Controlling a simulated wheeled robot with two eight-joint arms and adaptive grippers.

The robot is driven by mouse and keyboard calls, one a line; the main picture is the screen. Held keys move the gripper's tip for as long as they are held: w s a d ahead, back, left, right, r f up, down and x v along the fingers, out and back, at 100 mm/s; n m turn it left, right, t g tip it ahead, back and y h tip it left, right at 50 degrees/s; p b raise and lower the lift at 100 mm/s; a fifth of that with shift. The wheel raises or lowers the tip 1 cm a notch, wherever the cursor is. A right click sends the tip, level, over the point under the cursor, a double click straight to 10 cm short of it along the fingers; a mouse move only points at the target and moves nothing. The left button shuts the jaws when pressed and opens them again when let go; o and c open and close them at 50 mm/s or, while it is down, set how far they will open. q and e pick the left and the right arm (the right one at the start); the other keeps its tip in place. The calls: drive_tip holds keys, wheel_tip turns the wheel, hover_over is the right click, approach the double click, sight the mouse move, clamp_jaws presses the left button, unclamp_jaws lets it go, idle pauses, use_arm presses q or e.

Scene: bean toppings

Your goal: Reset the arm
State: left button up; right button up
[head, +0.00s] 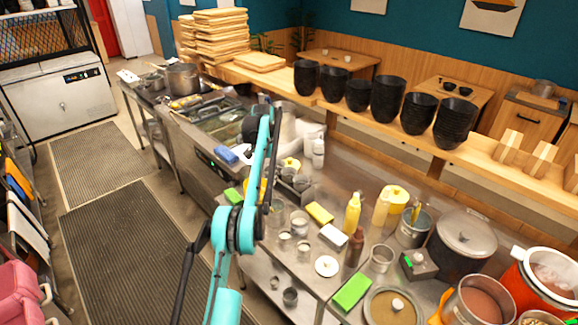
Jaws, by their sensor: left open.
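My left arm, teal and black, rises from the lower left over the front edge of the steel counter (335,215). My left gripper (252,124) is dark, small and partly merged with the wrist at the arm's top end, above the sink area. It is open, and I see nothing held in it. Its fingertips are hard to make out. My right gripper is outside the picture.
Yellow bottles (352,213), a lidded pot (463,240), a green sponge (352,292) and several cups crowd the counter. Black bowl stacks (388,98) line the wooden shelf (340,112). Dark floor mats (125,245) at left are clear.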

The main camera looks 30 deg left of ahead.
use_arm(q)
drive_tip(key=s+d+r+t+b, duration=0.25)
drive_tip(key=d+r+b, duration=0.25)
drive_tip(key=d+r, duration=0.45)
drive_tip(key=s+d+f+t+y+b, duration=0.15)
drive_tip(key=s+d+b, duration=0.25)
drive_tip(key=s+d, duration=0.65)
drive_tip(key=s+d+f+t+b, duration=0.1)
drive_tip(key=s+d+f, duration=0.3)
drive_tip(key=s+f, duration=0.5)
drive_tip(key=s+d+f+t+h+b, duration=0.1)
drive_tip(key=s+d+f+b, duration=0.3)
drive_tip(key=s+f, duration=0.4)
drive_tip(key=s+d+t, duration=0.1)
drive_tip(key=s, duration=0.5)
drive_tip(key=shift+d+f+t, duration=0.25)
drive_tip(key=shift+f+t, duration=0.05)
drive_tip(key=shift+f, duration=0.1)
